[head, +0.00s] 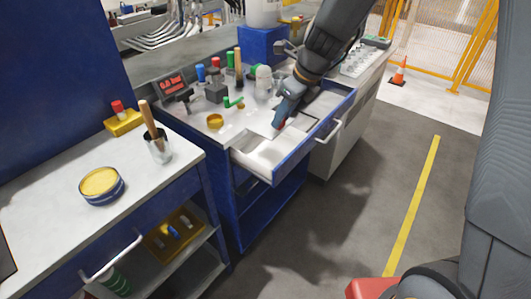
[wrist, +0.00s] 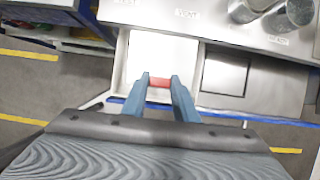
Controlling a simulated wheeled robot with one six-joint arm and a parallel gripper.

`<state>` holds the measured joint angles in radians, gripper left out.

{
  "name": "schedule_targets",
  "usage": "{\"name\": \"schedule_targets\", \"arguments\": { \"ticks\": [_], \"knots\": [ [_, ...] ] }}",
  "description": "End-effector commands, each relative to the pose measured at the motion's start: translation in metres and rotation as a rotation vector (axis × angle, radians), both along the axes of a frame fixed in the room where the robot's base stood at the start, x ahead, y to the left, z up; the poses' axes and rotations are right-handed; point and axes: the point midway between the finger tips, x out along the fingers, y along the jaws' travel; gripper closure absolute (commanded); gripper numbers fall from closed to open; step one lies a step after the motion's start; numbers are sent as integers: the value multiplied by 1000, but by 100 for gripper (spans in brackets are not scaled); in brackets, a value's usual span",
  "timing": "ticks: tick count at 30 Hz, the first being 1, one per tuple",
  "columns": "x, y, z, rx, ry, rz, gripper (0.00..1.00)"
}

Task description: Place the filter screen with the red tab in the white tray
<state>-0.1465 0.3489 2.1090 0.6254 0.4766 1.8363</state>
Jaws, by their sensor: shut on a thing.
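My gripper (wrist: 161,79) is shut on the red tab (wrist: 160,83) of the filter screen, which shows as a small red block between the blue fingertips. The rest of that screen cannot be made out. In the head view my gripper (head: 280,122) is over the open drawer. The white tray (head: 262,152) is the pale compartment at the drawer's near left end. In the wrist view the white tray (wrist: 178,52) lies behind and below the fingertips. I cannot tell whether the held screen touches it.
A dark-framed panel (wrist: 225,73) lies in the grey compartment right of the white one. The drawer's blue front (head: 300,152) and handle (head: 327,131) stick out over the floor. Bottles and small tools stand on the worktop behind. A yellow-topped tin (head: 101,184) is on the left bench.

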Motion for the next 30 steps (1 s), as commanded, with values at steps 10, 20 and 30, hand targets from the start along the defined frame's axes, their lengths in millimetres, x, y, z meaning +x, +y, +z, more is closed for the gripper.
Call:
{"name": "schedule_targets", "arguments": {
  "ticks": [10,20,30],
  "knots": [
    [-1,2,-50,0,4,-26,100],
    [-1,2,-87,0,4,-24,100],
    [0,2,-99,0,1,-22,100]
  ]
}}
